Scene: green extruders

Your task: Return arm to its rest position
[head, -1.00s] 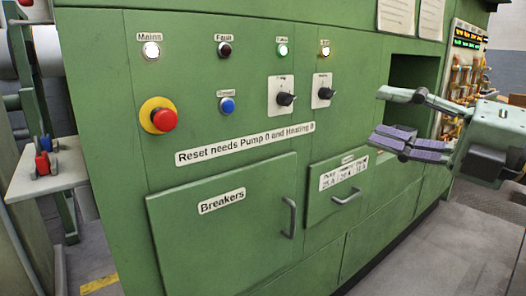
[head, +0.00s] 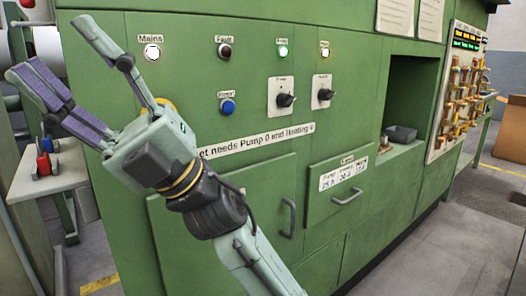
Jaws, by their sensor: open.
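My gripper (head: 68,72) is at the left of the head view, raised in front of the green cabinet (head: 335,125). Its two fingers point up and to the left and are spread wide, with nothing between them. My arm comes up from the bottom centre of the picture. The gripper and arm hide most of the red emergency button with its yellow ring (head: 166,105), the left part of the "Reset needs Pump 0 and Heating 0" label (head: 270,140) and much of the Breakers door (head: 272,185).
Two black rotary switches (head: 285,99) and a blue button (head: 228,106) are on the panel. A recess (head: 408,90) at the right holds a grey tray (head: 401,134). A side shelf (head: 45,182) with red and blue parts stands at the left.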

